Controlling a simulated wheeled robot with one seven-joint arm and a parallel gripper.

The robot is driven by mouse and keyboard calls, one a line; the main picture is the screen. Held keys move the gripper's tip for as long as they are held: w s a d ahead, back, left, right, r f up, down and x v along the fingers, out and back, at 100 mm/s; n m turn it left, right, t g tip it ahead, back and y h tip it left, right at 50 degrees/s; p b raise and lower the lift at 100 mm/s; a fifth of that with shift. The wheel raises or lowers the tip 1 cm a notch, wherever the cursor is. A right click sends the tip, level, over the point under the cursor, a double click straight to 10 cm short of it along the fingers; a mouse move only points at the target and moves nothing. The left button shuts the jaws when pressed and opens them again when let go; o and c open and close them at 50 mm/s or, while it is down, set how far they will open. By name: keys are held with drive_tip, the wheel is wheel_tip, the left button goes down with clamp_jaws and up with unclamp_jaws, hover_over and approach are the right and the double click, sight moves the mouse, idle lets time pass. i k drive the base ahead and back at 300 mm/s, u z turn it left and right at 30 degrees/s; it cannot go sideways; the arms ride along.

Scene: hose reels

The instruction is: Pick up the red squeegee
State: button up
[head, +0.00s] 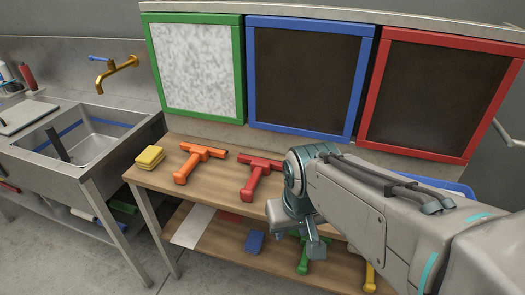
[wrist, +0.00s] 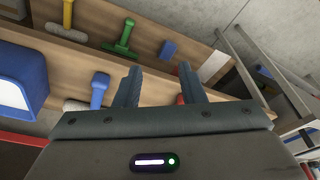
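The red squeegee (head: 260,175) lies on the wooden table top (head: 222,188) in the head view, its handle pointing toward the front edge and its crossbar toward the back. My gripper (head: 314,244) is to its right and nearer the camera, apart from it and partly hidden by my own wrist. In the wrist view, my gripper (wrist: 160,82) is open, with nothing held between its two fingers. A small red bit (wrist: 180,99), likely the squeegee's handle, shows beside the right finger; the rest is hidden.
An orange squeegee (head: 198,160) and yellow sponges (head: 150,157) lie left of the red squeegee. A blue squeegee (wrist: 99,88) shows in the wrist view. The lower shelf holds a green squeegee (wrist: 123,42) and blue sponge (head: 254,242). Framed boards (head: 309,78) stand behind; a sink (head: 90,143) is left.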

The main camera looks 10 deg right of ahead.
sight(260, 166)
drive_tip(key=z, duration=0.05)
drive_tip(key=i, duration=0.5)
drive_tip(key=k, duration=0.5)
drive_tip(key=u, duration=1.75)
drive_tip(key=i, duration=1.1)
drive_tip(key=z, duration=2.75)
